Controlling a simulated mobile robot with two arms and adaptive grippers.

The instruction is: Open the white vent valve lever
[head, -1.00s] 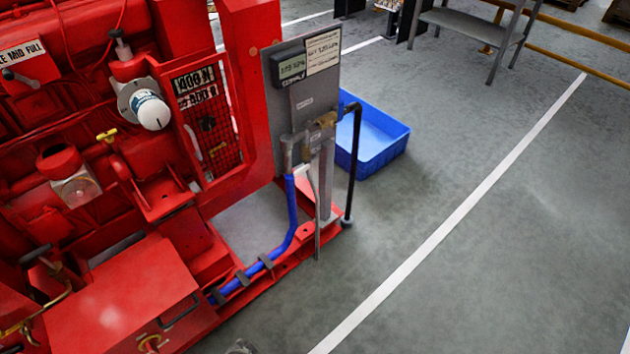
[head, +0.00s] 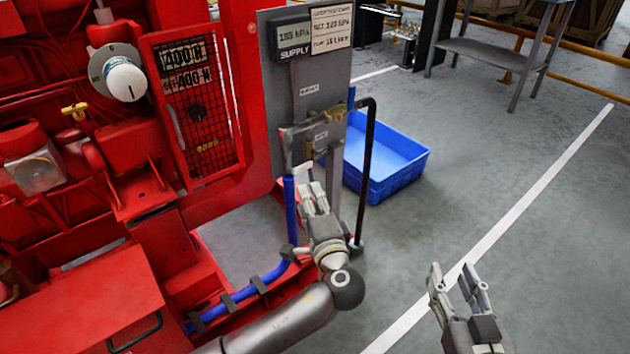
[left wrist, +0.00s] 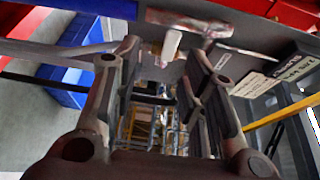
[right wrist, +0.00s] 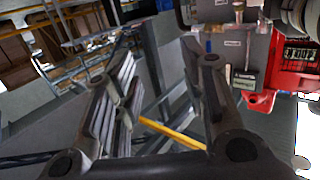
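The white vent valve lever (left wrist: 172,46) shows in the left wrist view. It hangs from a brown pipe fitting (left wrist: 195,22) and lies between the fingertip directions, ahead of my left gripper (left wrist: 163,62). In the head view, my left gripper (head: 312,196) is in front of the grey panel's pipework, just below the brass valve body (head: 325,117). Its fingers are apart and nothing is between them. The lever is mostly hidden or too small to make out in the head view. My right gripper (head: 454,278) is open and empty over the floor; its fingers also show in the right wrist view (right wrist: 157,60).
A grey panel (head: 310,85) with a supply display (head: 291,40) stands behind the valve. A black hose (head: 369,150) and blue hose (head: 291,210) flank the left gripper. A blue bin (head: 385,160) is behind.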

